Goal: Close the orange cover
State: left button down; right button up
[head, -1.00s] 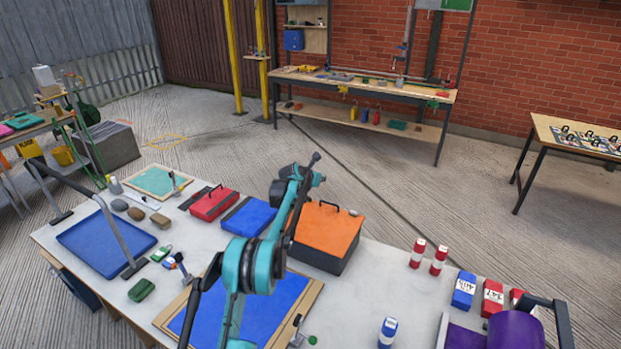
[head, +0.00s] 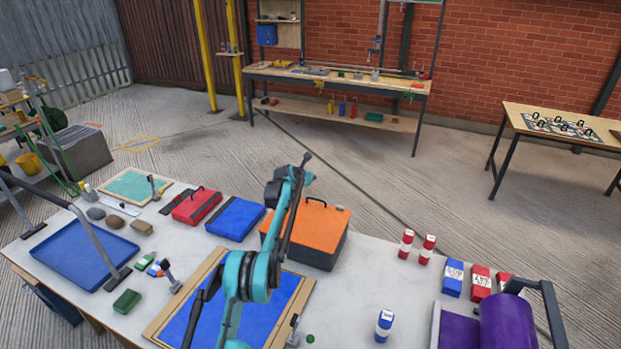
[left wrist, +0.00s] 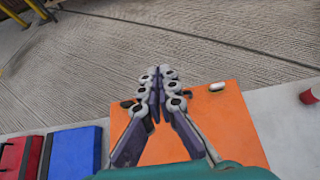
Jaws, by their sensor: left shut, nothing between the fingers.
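The orange cover (head: 325,222) lies on top of a dark box (head: 322,257) at the back middle of the table. It looks flat on the box, with a dark handle near its back edge. The orange cover also fills the lower middle of the left wrist view (left wrist: 225,130). My left gripper (head: 306,160) is shut and empty, and it stands above the cover's back left part in the head view. In the left wrist view, its fingers (left wrist: 155,100) meet over the cover's far edge. I cannot tell whether they touch it. My arm hides the cover's left side.
A blue case (head: 235,218) and a red case (head: 195,205) sit left of the box. Red-and-white cans (head: 427,249) stand to its right. A blue framed board (head: 285,297) lies in front. A purple roll (head: 508,322) is at the front right. The table between box and cans is clear.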

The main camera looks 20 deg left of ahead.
pick_arm(q)
jog(key=d+v, duration=0.1)
jog(key=v, duration=1.1)
jog(key=s+d+r+m+g+b, duration=0.1)
jog(key=s+d+r+m+b, duration=0.1)
jog(key=s+d+m, duration=0.35)
jog(key=s+d+r+m+b, duration=0.1)
jog(key=s+d+m, duration=0.1)
jog(key=s+m, duration=0.65)
jog(key=s+d+r+m+g+b, duration=0.15)
jog(key=s+d+m, duration=0.25)
jog(key=s, duration=0.7)
jog(key=s+d+f+m+b, duration=0.1)
jog(key=s+f+m, duration=0.3)
jog(key=s, duration=0.5)
jog(key=s+d+f+m+g+b, duration=0.1)
jog(key=s+f+m+b, duration=0.1)
jog(key=s+f+m, duration=0.3)
jog(key=s+d+f+m+g+y+b, duration=0.1)
jog(key=s+f+m, duration=0.3)
jog(key=s+m, duration=0.4)
jog(key=s, duration=0.5)
jog(key=shift+s+f+b, duration=0.3)
jog(key=shift+s+b, duration=0.05)
jog(key=shift+s, duration=0.05)
jog(key=shift+s, duration=0.1)
